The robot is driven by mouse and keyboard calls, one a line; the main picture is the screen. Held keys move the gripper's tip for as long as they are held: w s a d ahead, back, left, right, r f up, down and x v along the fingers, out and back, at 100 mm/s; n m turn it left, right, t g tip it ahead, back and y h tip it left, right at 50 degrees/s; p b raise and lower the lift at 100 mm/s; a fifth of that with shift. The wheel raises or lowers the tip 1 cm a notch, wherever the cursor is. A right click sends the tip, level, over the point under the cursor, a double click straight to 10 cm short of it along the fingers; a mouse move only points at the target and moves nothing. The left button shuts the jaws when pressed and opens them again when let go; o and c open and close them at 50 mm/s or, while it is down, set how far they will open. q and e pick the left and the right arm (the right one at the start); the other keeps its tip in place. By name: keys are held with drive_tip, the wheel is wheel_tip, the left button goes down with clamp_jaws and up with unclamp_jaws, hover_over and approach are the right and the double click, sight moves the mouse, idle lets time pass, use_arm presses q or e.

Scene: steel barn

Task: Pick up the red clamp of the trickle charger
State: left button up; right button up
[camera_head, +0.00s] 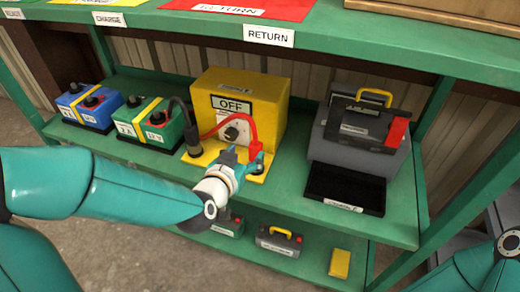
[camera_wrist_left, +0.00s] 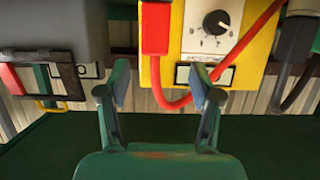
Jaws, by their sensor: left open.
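The yellow trickle charger (camera_head: 267,97) stands on the green shelf and its sign reads OFF. Its red clamp (camera_head: 255,153) stands at the charger's front right, with a red cable looping to it from the dial. In the left wrist view the red clamp (camera_wrist_left: 156,28) is upper centre, beyond the fingertips. My left gripper (camera_head: 243,166) is just in front of the clamp and partly covers its lower part. My right gripper is not in view.
A black clamp (camera_head: 192,140) stands at the charger's left. Green (camera_head: 148,120) and blue (camera_head: 88,105) batteries stand further left. A grey case (camera_head: 375,135) with a black tray (camera_head: 345,188) is to the right. An upper shelf edge (camera_head: 350,52) runs above.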

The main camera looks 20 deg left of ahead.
sight(254, 149)
use_arm(q)
drive_tip(key=shift+d+f+x, duration=0.15)
drive_tip(key=shift+d+x, duration=0.05)
drive_tip(key=shift+x, duration=1.5)
drive_tip(key=shift+d+f+x, duration=0.15)
drive_tip(key=shift+x, duration=1.55)
drive_tip(key=shift+s, duration=0.1)
drive_tip(key=shift+c, duration=0.2)
clamp_jaws()
drive_tip(key=shift+r, duration=0.1)
